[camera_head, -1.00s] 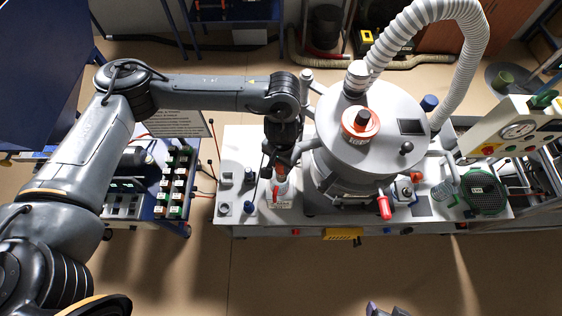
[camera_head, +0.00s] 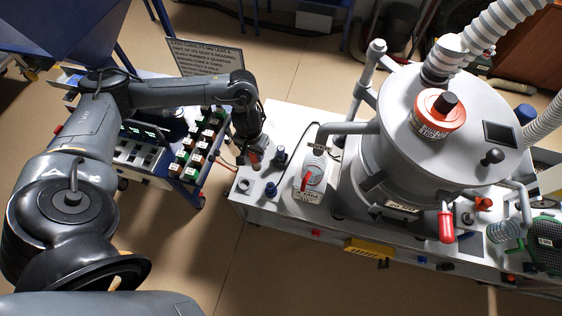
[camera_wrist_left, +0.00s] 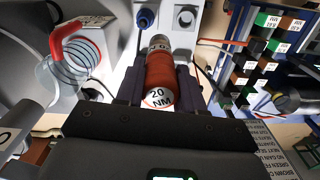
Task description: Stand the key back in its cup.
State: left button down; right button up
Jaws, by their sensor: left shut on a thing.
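The key has an orange-red cylindrical handle marked "20 NM" (camera_wrist_left: 160,78) on its end. My left gripper (camera_head: 253,152) is shut around this handle, with a finger on each side in the wrist view (camera_wrist_left: 160,85). The key handle shows small and partly covered in the head view (camera_head: 255,160), over the bench's left end. A grey collar lies just beyond the handle; I cannot tell whether it belongs to the key or a cup. Whether the key's lower end is in a cup is hidden. My right gripper is out of view.
A coiled clear piece with a red handle (camera_head: 306,181) is farther right, before the large steel vessel (camera_head: 375,190). Left of the bench, a cart carries coloured labelled blocks (camera_head: 197,147).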

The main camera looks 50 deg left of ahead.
pick_arm(q)
jog(key=s+a+f+b, duration=0.2)
jog(key=a+f+b, duration=0.1)
jog(key=a+b, duration=0.3)
jog(key=s+a+f+n+b, duration=0.1)
jog(key=s+a+f+b, duration=0.1)
jog(key=a+f+b, duration=0.45)
jog(key=s+a+b, duration=0.1)
jog(key=a+b, duration=0.3)
jog(key=a, duration=0.4)
jog(key=w+a+f+m+b, duration=0.35)
jog(key=w+b, duration=0.35)
jog(key=b, duration=0.6)
jog(key=w+d+f+m+b, duration=0.3)
jog(key=w+d+f+b, duration=0.1)
jog(key=w+d+b, duration=0.2)
jog(key=w+d, duration=0.1)
jog(key=d, duration=0.1)
jog(key=shift+w+d+f+m+b, duration=0.25)
jog(key=shift+w+d+m+b, duration=0.05)
jog(key=shift+d+m+b, duration=0.05)
jog(key=shift+s+f+b, duration=0.1)
jog(key=shift+f+b, duration=0.35)
jog(key=shift+b, duration=0.1)
